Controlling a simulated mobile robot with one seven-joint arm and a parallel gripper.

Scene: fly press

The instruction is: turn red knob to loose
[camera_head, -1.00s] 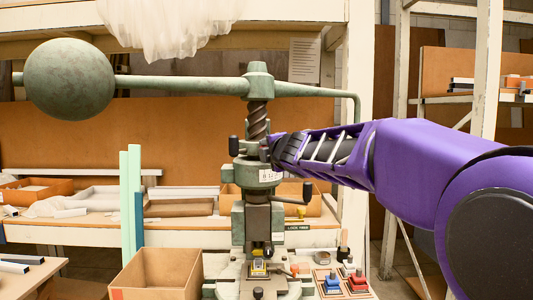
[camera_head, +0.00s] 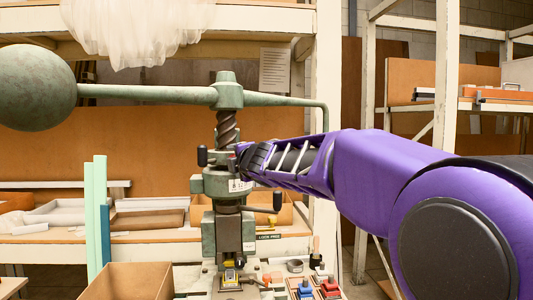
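The green fly press (camera_head: 228,185) stands on the bench with its screw, long arm and ball weight above. A small dark reddish spot (camera_head: 232,162) shows on the right of its collar at my gripper's tip; it may be the red knob, mostly hidden. My gripper (camera_head: 242,163) reaches in from the right and is at the collar, seen from the side. Its fingertips are not clear, so I cannot tell whether it is open or shut, or touching the knob. A black knob (camera_head: 202,156) sticks up left of the collar. A "LOCK FREE" plate (camera_head: 268,236) is at the lower right.
The ball weight (camera_head: 36,87) hangs at upper left, and the press arm (camera_head: 150,92) crosses above my gripper. A black-ended handle (camera_head: 277,202) juts out below my forearm. A cardboard box (camera_head: 130,282) and green upright strips (camera_head: 95,215) stand at left.

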